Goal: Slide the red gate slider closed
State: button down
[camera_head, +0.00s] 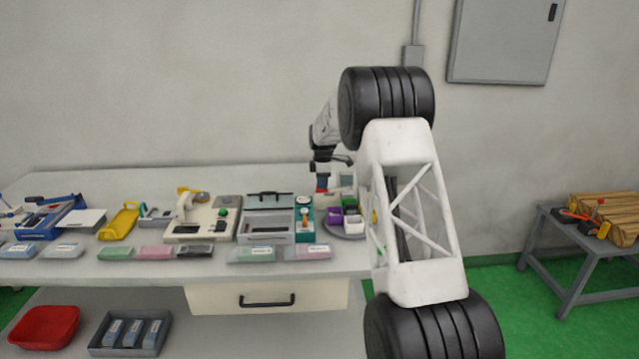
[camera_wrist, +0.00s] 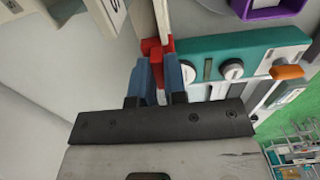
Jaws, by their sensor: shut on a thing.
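The red gate slider (camera_wrist: 154,48) shows in the wrist view as a red block between my blue-tipped fingers, beside a pale upright strip. My gripper (camera_wrist: 157,75) is shut on it, and the fingers hide part of the slider. The gate's opening and the slider's track cannot be made out.
A teal panel with knobs (camera_wrist: 215,50) and an orange lever (camera_wrist: 287,72) lies right of my fingers in the wrist view. Purple and green bins (camera_head: 345,215) stand near my arm. Several fixtures and packets crowd the bench (camera_head: 60,270); its back left strip is clear.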

aim_at(332, 191)
jog(key=shift+d, duration=1.85)
jog(key=c, duration=1.2)
grip_release()
jog(key=shift+o, duration=0.2)
jog(key=shift+r, duration=0.1)
notch_tip(332, 191, up, 8)
